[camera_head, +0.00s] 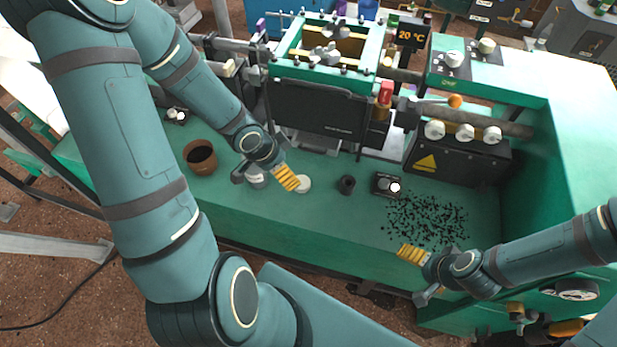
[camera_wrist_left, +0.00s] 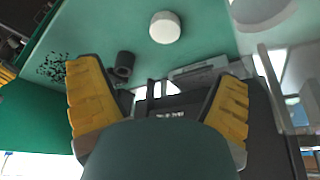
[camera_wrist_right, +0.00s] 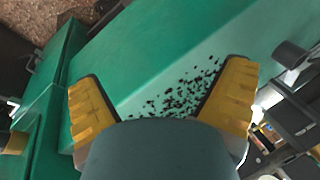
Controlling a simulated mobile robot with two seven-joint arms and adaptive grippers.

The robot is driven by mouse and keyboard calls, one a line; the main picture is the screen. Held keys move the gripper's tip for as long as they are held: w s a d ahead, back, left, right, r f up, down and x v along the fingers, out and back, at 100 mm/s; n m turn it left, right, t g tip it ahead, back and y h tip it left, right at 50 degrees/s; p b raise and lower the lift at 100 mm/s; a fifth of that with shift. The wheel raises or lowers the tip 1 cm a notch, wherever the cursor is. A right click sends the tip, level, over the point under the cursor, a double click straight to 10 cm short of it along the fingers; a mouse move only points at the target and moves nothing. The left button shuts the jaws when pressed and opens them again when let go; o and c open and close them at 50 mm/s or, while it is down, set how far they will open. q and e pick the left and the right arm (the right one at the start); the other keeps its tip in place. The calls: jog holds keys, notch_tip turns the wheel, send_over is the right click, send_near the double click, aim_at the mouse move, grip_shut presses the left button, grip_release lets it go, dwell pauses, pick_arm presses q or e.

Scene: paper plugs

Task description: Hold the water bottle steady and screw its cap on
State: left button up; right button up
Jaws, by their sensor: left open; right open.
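A white round cap (camera_head: 303,184) lies flat on the green bench top, just right of my left gripper's fingertips. It also shows in the left wrist view (camera_wrist_left: 165,27). My left gripper (camera_head: 287,178) is open and empty, low over the bench. A pale object (camera_head: 257,181), perhaps the bottle, stands behind my left gripper and is mostly hidden by it. In the left wrist view a clear, see-through shape (camera_wrist_left: 290,75) shows at the right; I cannot tell whether it is the bottle. My right gripper (camera_head: 412,254) is open and empty over the bench's front edge.
A brown cup (camera_head: 201,166) stands left of my left gripper. A small dark cylinder (camera_head: 347,185) and a black box with a knob (camera_head: 387,185) stand right of the cap. Black granules (camera_head: 428,218) are scattered near my right gripper. Machinery (camera_head: 320,115) lines the back.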

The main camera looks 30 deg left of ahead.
pick_arm(q)
jog(key=b, duration=0.6)
send_over(301, 182)
jog(key=s, duration=0.3)
jog(key=f, duration=0.7)
jog(key=shift+w+a+f, duration=0.2)
jog(key=shift+w+a, duration=0.05)
jog(key=shift+a, duration=0.05)
jog(key=shift+w+f, duration=0.2)
jog(key=shift+f, duration=0.05)
pick_arm(e)
notch_tip(301, 182, down, 6)
jog(key=s, duration=0.2)
jog(key=shift+a+g, duration=0.3)
pick_arm(q)
jog(key=b+x, duration=0.1)
jog(key=x, duration=0.1)
jog(key=b+x, duration=0.1)
jog(key=x, duration=0.2)
jog(key=shift+w+a+f, duration=0.1)
jog(key=shift+w, duration=0.2)
pick_arm(e)
notch_tip(301, 182, down, 2)
jog(key=shift+f, duration=0.15)
